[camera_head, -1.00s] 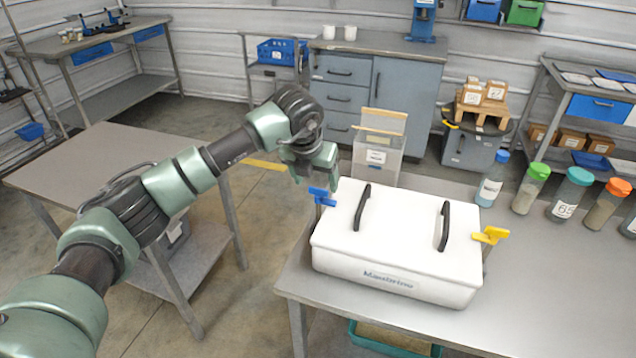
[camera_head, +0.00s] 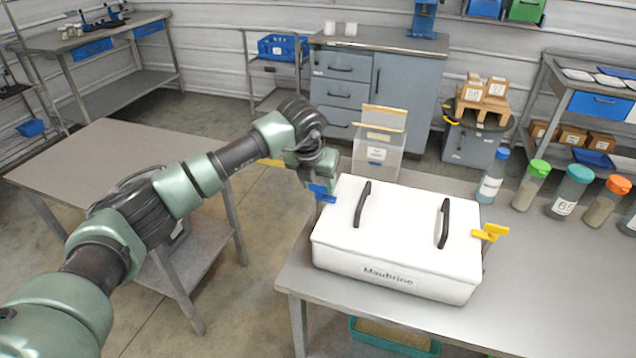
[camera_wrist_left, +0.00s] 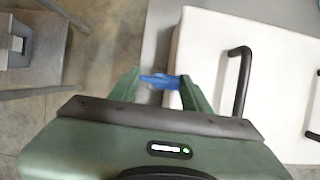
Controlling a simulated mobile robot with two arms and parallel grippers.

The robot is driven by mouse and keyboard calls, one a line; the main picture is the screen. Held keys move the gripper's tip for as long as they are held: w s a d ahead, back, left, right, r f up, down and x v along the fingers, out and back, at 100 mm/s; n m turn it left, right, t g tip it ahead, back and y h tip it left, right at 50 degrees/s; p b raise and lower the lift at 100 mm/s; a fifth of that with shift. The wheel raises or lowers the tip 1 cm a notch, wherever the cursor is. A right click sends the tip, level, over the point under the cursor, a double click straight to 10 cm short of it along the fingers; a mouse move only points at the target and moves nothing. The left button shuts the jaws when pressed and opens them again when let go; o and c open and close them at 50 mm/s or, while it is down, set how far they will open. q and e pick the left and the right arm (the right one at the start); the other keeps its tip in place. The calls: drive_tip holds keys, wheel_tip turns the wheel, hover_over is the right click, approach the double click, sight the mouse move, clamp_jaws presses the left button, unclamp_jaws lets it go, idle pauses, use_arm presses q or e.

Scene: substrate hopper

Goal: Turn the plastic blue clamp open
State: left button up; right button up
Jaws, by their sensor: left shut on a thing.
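The blue clamp (camera_head: 322,193) is at the left end of the white hopper box (camera_head: 330,252), by the lid's edge. My left gripper (camera_head: 318,184) is at the clamp, coming from behind and above it. In the left wrist view the blue clamp (camera_wrist_left: 160,81) lies between the two green fingertips (camera_wrist_left: 161,84), and the gripper is shut on it. The fingers hide part of the clamp, and I cannot tell exactly how far it is turned. A yellow clamp (camera_head: 490,232) is at the box's right end. My right gripper is not in view.
The box lid carries two black handles (camera_head: 362,205) (camera_head: 445,223). A clear bin (camera_head: 377,152) stands behind the box. Several capped bottles (camera_head: 532,186) stand at the back right of the metal table (camera_head: 540,290). The table's right front is clear.

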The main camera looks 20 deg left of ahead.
use_arm(q)
drive_tip(key=m+h+b, duration=0.1)
drive_tip(key=m, duration=0.1)
drive_tip(key=shift+w+a+m+b, duration=0.1)
drive_tip(key=shift+m+b, duration=0.2)
drive_tip(key=shift+b, duration=0.05)
drive_tip(key=m+h+b, duration=0.1)
drive_tip(key=m, duration=0.2)
drive_tip(key=shift+a+r+m+g, duration=0.1)
drive_tip(key=shift+m+g, duration=0.2)
drive_tip(key=shift+m, duration=0.1)
drive_tip(key=m+h, duration=0.1)
drive_tip(key=m, duration=0.1)
drive_tip(key=m+g, duration=0.1)
drive_tip(key=m, duration=0.2)
drive_tip(key=shift+w+r+g+h, duration=0.1)
drive_tip(key=shift+w+g+h, duration=0.1)
drive_tip(key=shift+g+h, duration=0.15)
drive_tip(key=m+g, duration=0.1)
drive_tip(key=m, duration=0.2)
drive_tip(key=m+g+b, duration=0.1)
drive_tip(key=m, duration=0.2)
drive_tip(key=shift+w+h, duration=0.1)
drive_tip(key=shift+h, duration=0.25)
drive_tip(key=shift+m, duration=0.3)
drive_tip(key=o, duration=1.4)
drive_tip(key=shift+c, duration=0.2)
drive_tip(key=shift+a, duration=0.1)
